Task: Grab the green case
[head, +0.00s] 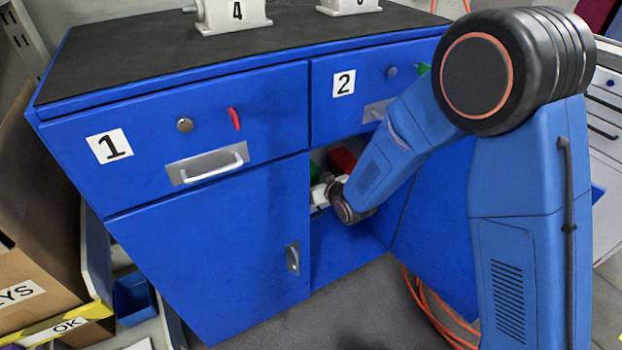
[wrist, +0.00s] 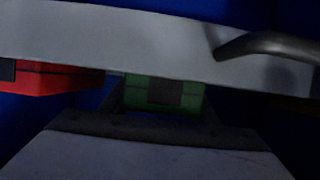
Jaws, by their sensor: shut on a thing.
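The green case (wrist: 190,97) shows in the middle of the wrist view, between my gripper's dark fingers (wrist: 163,112). My gripper is shut on it. In the head view, my gripper (head: 322,190) reaches into the open lower compartment (head: 340,238) of the blue cabinet, below drawer 2. Only a small green patch of the case (head: 314,172) shows there, behind my gripper. The wrist view is dark, and a pale band crosses above the case and hides its upper part.
A red case (head: 343,160) is close by in the compartment, and at the left in the wrist view (wrist: 55,80). An open door (head: 432,235) stands at the compartment's right. Drawer 2 (head: 345,85) is just above. An orange cable (head: 440,310) lies on the floor.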

